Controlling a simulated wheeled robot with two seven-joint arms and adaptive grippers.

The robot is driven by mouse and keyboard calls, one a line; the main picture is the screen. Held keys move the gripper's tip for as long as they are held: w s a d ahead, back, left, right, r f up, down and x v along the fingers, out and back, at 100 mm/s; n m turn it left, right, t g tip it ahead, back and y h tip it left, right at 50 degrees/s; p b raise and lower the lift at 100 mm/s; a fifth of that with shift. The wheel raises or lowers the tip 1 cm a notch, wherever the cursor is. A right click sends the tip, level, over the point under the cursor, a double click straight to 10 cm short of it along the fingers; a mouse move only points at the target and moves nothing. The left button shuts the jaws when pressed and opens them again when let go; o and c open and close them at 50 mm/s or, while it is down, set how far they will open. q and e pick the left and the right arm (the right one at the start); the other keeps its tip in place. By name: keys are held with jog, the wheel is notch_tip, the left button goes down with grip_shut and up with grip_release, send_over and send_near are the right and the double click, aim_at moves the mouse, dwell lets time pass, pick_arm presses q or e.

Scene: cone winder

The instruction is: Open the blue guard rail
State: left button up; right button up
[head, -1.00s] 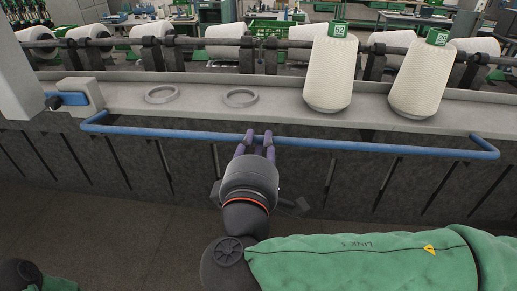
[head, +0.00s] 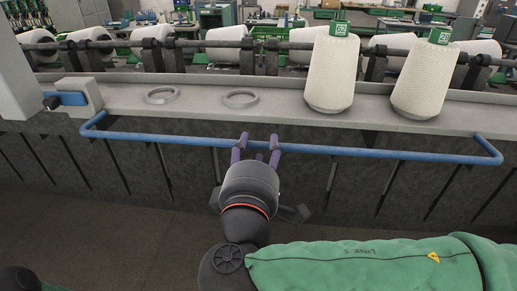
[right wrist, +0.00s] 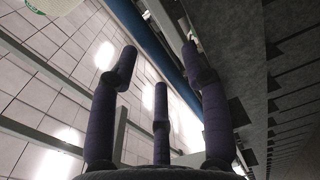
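The blue guard rail (head: 370,153) is a long bar with bent ends, running along the front of the grey machine ledge. It stands out in front of the ledge, a little below its top. My right gripper (head: 258,141) is at the rail, left of its middle, with its fingers spread and their tips overlapping the bar. In the right wrist view the fingers (right wrist: 158,62) are apart, and the rail (right wrist: 157,47) passes beyond them, nearer the right finger; contact cannot be told. My left gripper is not in view.
Two white yarn cones (head: 331,75) (head: 424,80) stand on the ledge (head: 205,99), with two empty grey rings (head: 162,95) (head: 240,98) to their left. A grey block with a blue handle (head: 70,99) sits at the left. More cones lie behind.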

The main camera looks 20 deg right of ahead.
jog(key=shift+s, duration=0.15)
jog(key=v, duration=1.1)
jog(key=shift+s+a, duration=0.25)
jog(key=shift+s, duration=0.05)
dwell(0.4)
